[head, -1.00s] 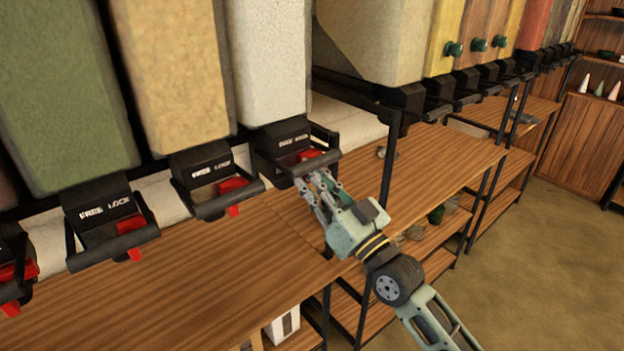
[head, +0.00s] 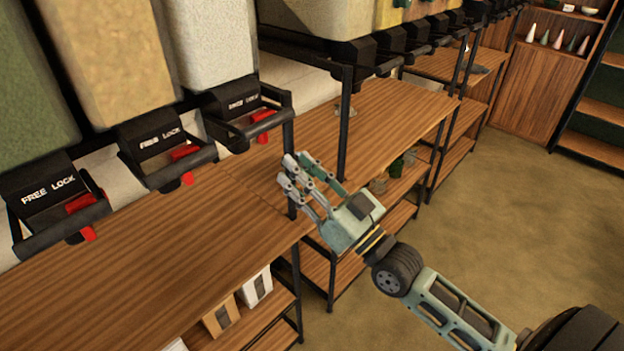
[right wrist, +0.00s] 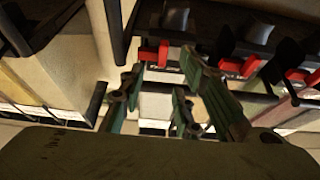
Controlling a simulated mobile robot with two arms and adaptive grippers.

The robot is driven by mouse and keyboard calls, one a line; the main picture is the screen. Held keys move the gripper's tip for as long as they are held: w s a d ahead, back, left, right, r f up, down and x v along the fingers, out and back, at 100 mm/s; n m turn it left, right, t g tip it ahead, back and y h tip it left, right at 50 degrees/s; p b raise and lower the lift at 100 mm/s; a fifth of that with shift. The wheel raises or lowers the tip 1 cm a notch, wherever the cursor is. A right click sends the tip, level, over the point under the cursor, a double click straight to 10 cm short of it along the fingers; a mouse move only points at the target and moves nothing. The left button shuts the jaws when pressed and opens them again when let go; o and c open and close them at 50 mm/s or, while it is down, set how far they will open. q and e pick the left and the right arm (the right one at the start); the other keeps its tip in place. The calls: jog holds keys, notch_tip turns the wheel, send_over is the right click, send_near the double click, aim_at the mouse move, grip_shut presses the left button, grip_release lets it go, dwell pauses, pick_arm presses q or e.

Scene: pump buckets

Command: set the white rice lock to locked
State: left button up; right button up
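The white rice dispenser (head: 207,42) is the pale bin in the head view, the rightmost of the near row. My left gripper is out of view.
Neighbouring dispensers (head: 165,150) with red levers and black frames line up to the left. A wooden counter (head: 150,240) runs beneath. A black upright post (head: 345,125) stands just behind my right gripper. Open floor (head: 480,210) lies to the right.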

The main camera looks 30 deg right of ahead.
jog(key=shift+v, duration=1.45)
jog(key=shift+f, duration=0.1)
